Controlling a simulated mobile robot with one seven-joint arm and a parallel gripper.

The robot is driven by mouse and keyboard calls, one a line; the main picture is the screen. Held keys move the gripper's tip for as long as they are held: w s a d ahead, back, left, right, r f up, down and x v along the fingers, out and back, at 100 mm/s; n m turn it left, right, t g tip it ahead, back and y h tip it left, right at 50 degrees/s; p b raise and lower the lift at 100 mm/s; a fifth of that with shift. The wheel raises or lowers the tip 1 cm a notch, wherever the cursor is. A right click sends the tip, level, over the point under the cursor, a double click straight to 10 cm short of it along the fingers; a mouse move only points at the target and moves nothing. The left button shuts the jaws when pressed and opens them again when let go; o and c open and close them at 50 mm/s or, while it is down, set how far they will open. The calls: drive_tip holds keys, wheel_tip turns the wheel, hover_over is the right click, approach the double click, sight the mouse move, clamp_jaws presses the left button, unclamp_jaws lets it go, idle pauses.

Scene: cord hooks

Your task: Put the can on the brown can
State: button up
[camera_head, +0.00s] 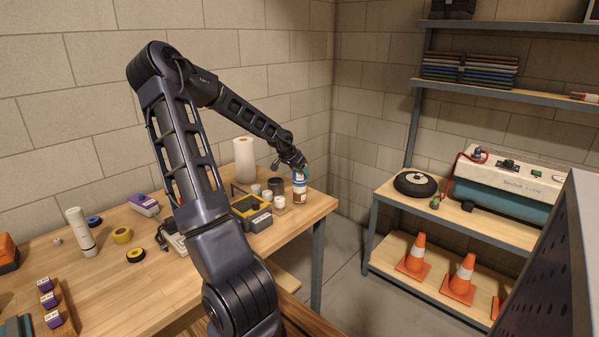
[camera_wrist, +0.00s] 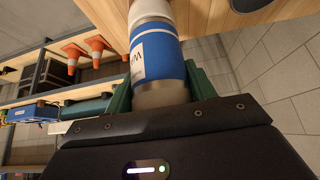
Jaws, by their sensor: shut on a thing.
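My gripper (camera_head: 304,171) is at the far right end of the workbench, pointing down. In the wrist view its green fingers (camera_wrist: 160,90) are shut on a blue can (camera_wrist: 158,55) with a white label and a grey metal end. In the head view the blue can (camera_head: 299,179) is upright, directly above the brown can (camera_head: 299,196), which has white on it. The two look lined up, with no clear gap between them. I cannot tell whether they touch. In the wrist view a pale part shows beyond the blue can; the brown can is not clearly seen there.
Small white cups (camera_head: 279,202), a dark cup (camera_head: 276,184), a paper roll (camera_head: 244,160) and a yellow-black case (camera_head: 251,211) stand close to the left of the cans. The bench's right edge (camera_head: 328,207) is near. A shelf rack (camera_head: 388,192) stands further right.

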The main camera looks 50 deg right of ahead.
drive_tip(key=o, duration=1.2)
drive_tip(key=shift+f, duration=0.1)
drive_tip(key=shift+v, duration=6.15)
